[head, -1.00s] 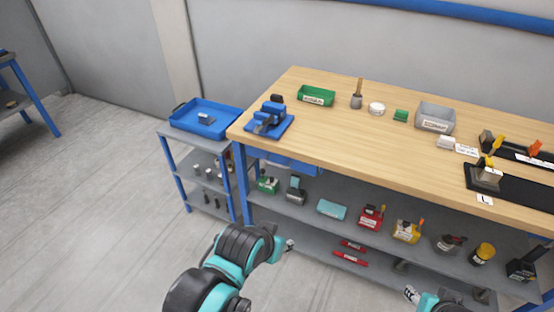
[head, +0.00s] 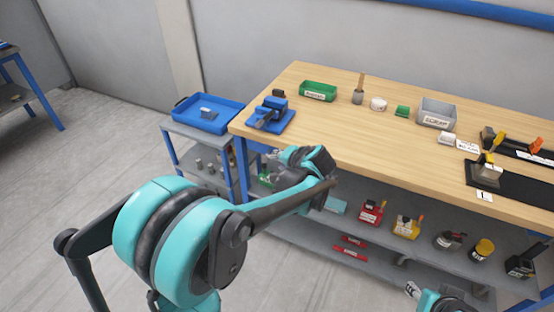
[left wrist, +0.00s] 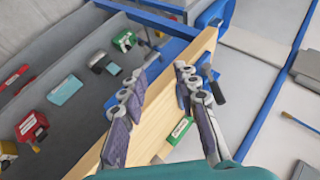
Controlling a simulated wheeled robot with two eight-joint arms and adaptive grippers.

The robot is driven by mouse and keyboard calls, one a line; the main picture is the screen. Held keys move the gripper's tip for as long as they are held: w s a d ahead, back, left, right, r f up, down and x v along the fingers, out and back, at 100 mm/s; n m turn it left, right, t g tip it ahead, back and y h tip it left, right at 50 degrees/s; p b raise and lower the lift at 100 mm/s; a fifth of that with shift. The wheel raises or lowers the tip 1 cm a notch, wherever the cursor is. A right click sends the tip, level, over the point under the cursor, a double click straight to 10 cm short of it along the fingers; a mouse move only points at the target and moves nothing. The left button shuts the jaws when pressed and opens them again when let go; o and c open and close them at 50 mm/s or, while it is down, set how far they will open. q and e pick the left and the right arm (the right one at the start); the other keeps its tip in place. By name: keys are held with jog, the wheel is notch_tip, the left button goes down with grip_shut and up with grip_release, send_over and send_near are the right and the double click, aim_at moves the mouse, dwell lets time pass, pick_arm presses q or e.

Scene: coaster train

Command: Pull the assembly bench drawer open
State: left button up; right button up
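The assembly bench (head: 330,128) has a wooden top and a blue frame. Its blue drawer (left wrist: 172,50) shows in the left wrist view as a blue patch under the top's front edge; in the head view my left arm covers most of it. My left gripper (left wrist: 163,75) has its two fingers apart, with the wooden edge between them in the picture and nothing held. It appears close to the drawer, but I see no clear contact. In the head view my left forearm hides its fingertips. My right gripper (head: 412,290) is low at the bottom edge, its fingers too small to read.
On the bench top stand a blue vise-like fixture (head: 271,116), a green bin (head: 318,91), a grey bin (head: 436,113) and black fixtures at the right. Shelves below hold several small items. A side rack with a blue tray (head: 208,114) stands left of the bench.

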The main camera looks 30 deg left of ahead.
pick_arm(q)
jog(key=w+a+f+y, duration=0.1)
jog(key=w+f+y, duration=0.4)
jog(key=w, duration=0.5)
notch_tip(320, 180, down, 11)
jog(key=w+d+t+y, duration=0.1)
jog(key=w+y, duration=0.1)
jog(key=y, duration=0.2)
jog(key=b+x, duration=0.1)
jog(key=x, duration=0.7)
jog(key=shift+s+a+f+b, duration=0.1)
jog(key=shift+b, duration=0.25)
jog(key=shift+a+r+m, duration=0.2)
jog(key=shift+a+m, duration=0.1)
jog(key=shift+a, duration=0.2)
pick_arm(e)
jog(key=shift+w+a+f, duration=0.1)
jog(key=shift+a+f, duration=0.15)
jog(key=shift+f, duration=0.25)
jog(key=shift+w+a+f, duration=0.1)
jog(key=shift+a+f, duration=0.1)
jog(key=shift+f, duration=0.3)
pick_arm(q)
grip_shut()
